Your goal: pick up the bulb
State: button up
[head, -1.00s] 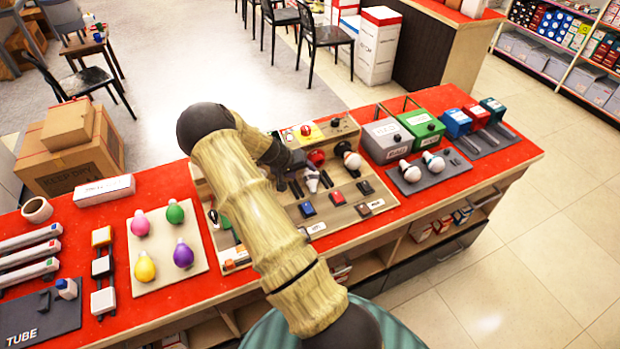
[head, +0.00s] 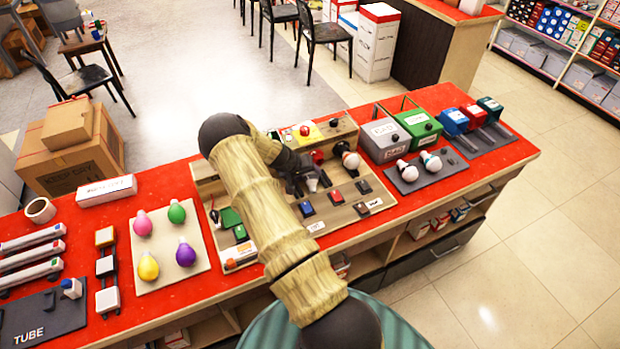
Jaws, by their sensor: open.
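My gripper (head: 308,184) is open over the middle of the beige test board (head: 345,212). Its dark fingers are beside a small white bulb-like piece (head: 312,184), partly hidden by the gripper; I cannot tell whether they touch it. Two more white bulbs (head: 408,171) (head: 431,161) lie on a grey pad. On a beige panel at the left are pink (head: 143,222), green (head: 177,212), yellow (head: 148,266) and purple (head: 185,254) bulbs.
A grey bin (head: 384,140) and a green bin (head: 418,127) stand right of the board. Small coloured switches, such as a blue one (head: 306,209), lie on the board in front of the gripper. Tubes (head: 32,252) lie at the far left of the red counter (head: 235,290).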

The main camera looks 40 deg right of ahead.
jog(key=c, duration=0.7)
jog(key=shift+r, duration=0.15)
notch_tip(320, 180, up, 10)
jog(key=b, duration=0.3)
dwell(0.3)
jog(key=a+f+n+t+p, duration=0.15)
jog(key=a+p, duration=0.45)
jog(key=a, duration=1.1)
jog(key=s+a+n+t+p, duration=0.1)
jog(key=s+a+n+p, duration=0.1)
jog(key=a, duration=0.6)
jog(key=s+a+n+y+p, duration=0.1)
jog(key=s+a+n+p, duration=0.1)
jog(key=s+a+p, duration=0.2)
jog(key=s+a, duration=0.1)
jog(key=a, duration=0.2)
jog(key=shift+a+r+t, duration=0.15)
jog(key=shift+a+t, duration=0.2)
jog(key=shift+a, duration=0.05)
